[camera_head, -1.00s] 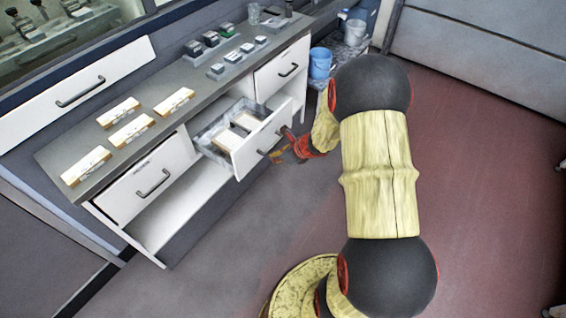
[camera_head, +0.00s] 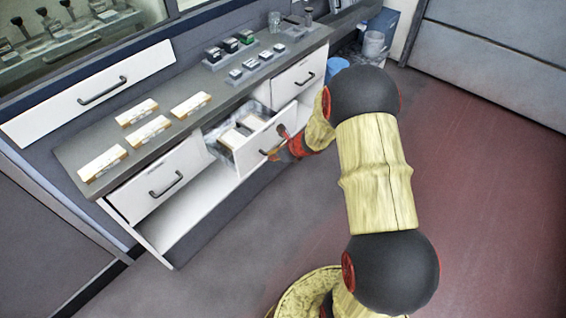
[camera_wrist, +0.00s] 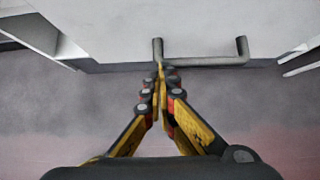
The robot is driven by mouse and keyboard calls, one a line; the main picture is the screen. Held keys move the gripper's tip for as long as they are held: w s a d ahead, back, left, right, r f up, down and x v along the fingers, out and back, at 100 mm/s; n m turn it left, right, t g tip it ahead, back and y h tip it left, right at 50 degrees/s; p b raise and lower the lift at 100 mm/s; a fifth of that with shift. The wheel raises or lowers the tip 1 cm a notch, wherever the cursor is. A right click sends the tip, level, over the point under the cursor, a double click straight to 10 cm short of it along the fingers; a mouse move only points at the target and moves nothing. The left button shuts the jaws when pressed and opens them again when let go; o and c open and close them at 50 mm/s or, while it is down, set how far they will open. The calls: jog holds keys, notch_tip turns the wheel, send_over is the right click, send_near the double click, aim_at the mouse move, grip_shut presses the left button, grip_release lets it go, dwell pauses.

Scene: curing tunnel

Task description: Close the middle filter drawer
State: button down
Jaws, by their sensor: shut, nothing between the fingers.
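The middle filter drawer (camera_head: 248,158) is partly open, between two other drawers under the worktop. Pale filter blocks (camera_head: 238,134) show inside it. My gripper (camera_head: 273,157) is at its front, beside the dark handle. In the wrist view the drawer front (camera_wrist: 205,25) is across the top, with the grey handle (camera_wrist: 210,61) below it. My gripper (camera_wrist: 161,68) is shut and empty, its tips close together at the handle's left end. I cannot tell whether they touch the handle or the drawer front.
The left drawer (camera_head: 160,182) and right drawer (camera_head: 298,80) look shut. The worktop (camera_head: 185,125) holds pale boxes at left and small dark-topped containers farther back. A blue bucket (camera_head: 338,66) stands beyond the right end. The floor (camera_head: 470,190) at right is clear.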

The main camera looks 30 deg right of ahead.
jog(key=w+a+p, duration=0.1)
jog(key=w+a, duration=0.1)
jog(key=w, duration=0.3)
jog(key=w+a+p, duration=0.2)
jog(key=w, duration=0.3)
jog(key=w+a+p, duration=0.1)
jog(key=w, duration=0.5)
jog(key=shift+a, duration=0.4)
